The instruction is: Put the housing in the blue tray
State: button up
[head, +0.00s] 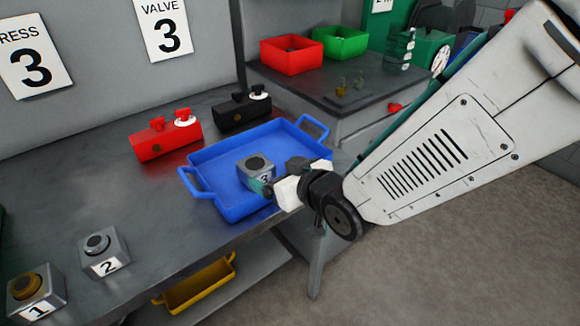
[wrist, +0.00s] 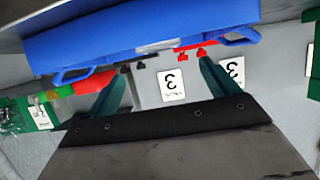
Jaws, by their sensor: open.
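A grey block (head: 254,168) with a dark round top and a "3" on its front, seemingly the housing, stands upright in the blue tray (head: 210,155) on the bench. My gripper (head: 264,187) is in front of this block in the head view and covers part of it. The tray also spans the top of the upside-down wrist view (wrist: 130,30). There my gripper's teal fingers (wrist: 163,82) are spread apart with nothing between them. A pale grey patch shows at the tray's rim in that view; I cannot tell if it is the block.
Similar blocks marked "1" (head: 36,292) and "2" (head: 104,252) stand at the front left. A red valve body (head: 165,142) and a black one (head: 240,112) stand behind the tray. Red (head: 291,55) and green bins (head: 340,42) stand farther back. A yellow tray (head: 195,287) sits below the bench.

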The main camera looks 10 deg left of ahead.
jog(key=shift+d, duration=0.1)
jog(key=d+r+m+g+h, duration=0.1)
jog(key=d+r+m+h, duration=0.25)
jog(key=d, duration=0.85)
jog(key=d+r+m+g+h, duration=0.1)
jog(key=d+r+m+h, duration=0.2)
jog(key=d, duration=0.9)
jog(key=s+d+r+m+g+h, duration=0.1)
jog(key=s+d+r+g+h, duration=0.1)
jog(key=s+d, duration=0.5)
jog(key=s+d+r+m+g+h, duration=0.2)
jog(key=s+d+g, duration=0.1)
jog(key=s+d, duration=0.4)
jog(key=s, duration=0.3)
jog(key=shift+s+g, duration=0.15)
jog(key=shift+g, duration=0.15)
jog(key=shift+m, duration=0.25)
